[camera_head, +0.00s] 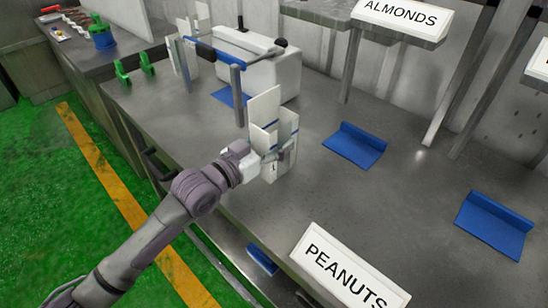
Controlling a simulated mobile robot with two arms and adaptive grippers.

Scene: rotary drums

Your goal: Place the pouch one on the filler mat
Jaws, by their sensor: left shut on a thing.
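My left gripper (284,156) comes in from the lower left and is shut on a white, open-topped pouch (264,110). The pouch is upright at the middle of the metal counter; I cannot tell whether its bottom touches the surface. The gripper's fingers are partly hidden by the pouch. Several blue mats with raised backs lie around: one mat (356,146) to the right of the pouch, one mat (494,224) at the far right, and one mat (228,97) behind, by the white machine. I cannot tell which is the filler mat. My right gripper does not show.
A white machine (262,72) with a blue-grey frame (237,95) stands behind the pouch. Green brackets (122,74) are at the left. A PEANUTS sign (345,275) is at the front edge, an ALMONDS sign (402,17) above on a shelf.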

